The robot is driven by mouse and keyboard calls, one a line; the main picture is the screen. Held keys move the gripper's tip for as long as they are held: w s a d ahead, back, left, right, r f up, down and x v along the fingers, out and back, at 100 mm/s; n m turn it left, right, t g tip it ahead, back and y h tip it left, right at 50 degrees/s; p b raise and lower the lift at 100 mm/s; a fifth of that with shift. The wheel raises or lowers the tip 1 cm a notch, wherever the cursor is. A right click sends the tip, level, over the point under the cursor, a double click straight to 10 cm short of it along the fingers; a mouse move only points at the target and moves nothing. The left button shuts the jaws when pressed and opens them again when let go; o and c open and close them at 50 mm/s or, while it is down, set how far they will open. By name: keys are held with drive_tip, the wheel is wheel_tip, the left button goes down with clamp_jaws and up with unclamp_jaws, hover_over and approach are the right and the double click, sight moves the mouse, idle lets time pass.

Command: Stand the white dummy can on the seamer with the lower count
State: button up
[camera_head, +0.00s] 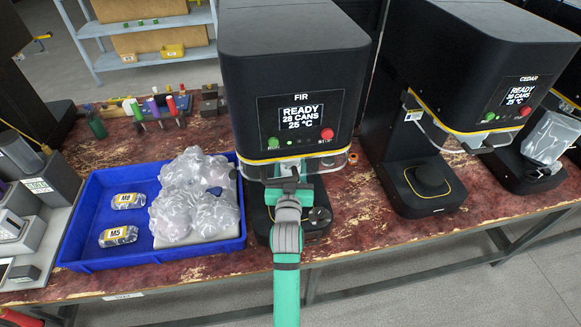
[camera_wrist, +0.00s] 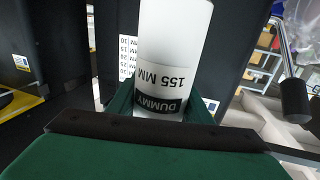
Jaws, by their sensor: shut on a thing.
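The white dummy can (camera_wrist: 172,35) is a tall cylinder labelled "DUMMY 155 MM", its print upside down in the wrist view. My gripper (camera_wrist: 158,106) is shut on it near the label. In the head view my gripper (camera_head: 290,186) is in front of the FIR seamer (camera_head: 295,75), over its base, and the can cannot be made out there. The FIR screen (camera_head: 299,117) reads READY, 28 CANS, 25 °C. The CEDAR seamer (camera_head: 460,60), to the right, reads READY, a count in the thirties with an unclear last digit, and 25 °C. Its round plate (camera_head: 428,179) is bare.
A blue tray (camera_head: 85,238) left of FIR holds bagged items and packets marked M8 and M5. Another machine base at the right carries a clear plastic bag (camera_head: 549,137). Small tools (camera_head: 158,110) stand behind the tray. FIR has a clear guard (camera_head: 262,170) under its head.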

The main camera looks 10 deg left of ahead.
drive_tip(key=shift+w+a+f, duration=0.1)
drive_tip(key=shift+w+f, duration=0.1)
drive_tip(key=shift+f, duration=1)
drive_tip(key=shift+f, duration=0.15)
drive_tip(key=o, duration=1.2)
drive_tip(key=shift+s, duration=0.1)
drive_tip(key=s+d+f+h, duration=0.1)
drive_tip(key=s+d, duration=0.3)
drive_tip(key=s, duration=1.2)
drive_tip(key=s+d+f+m+g+h, duration=0.1)
drive_tip(key=s+d+f, duration=0.2)
drive_tip(key=s, duration=1.4)
drive_tip(key=s+d+f+m+g+h, duration=0.1)
drive_tip(key=s+d+f, duration=0.2)
drive_tip(key=s, duration=1.3)
drive_tip(key=shift+s+d+f, duration=0.1)
drive_tip(key=shift+s+d, duration=0.1)
drive_tip(key=shift+d, duration=1.4)
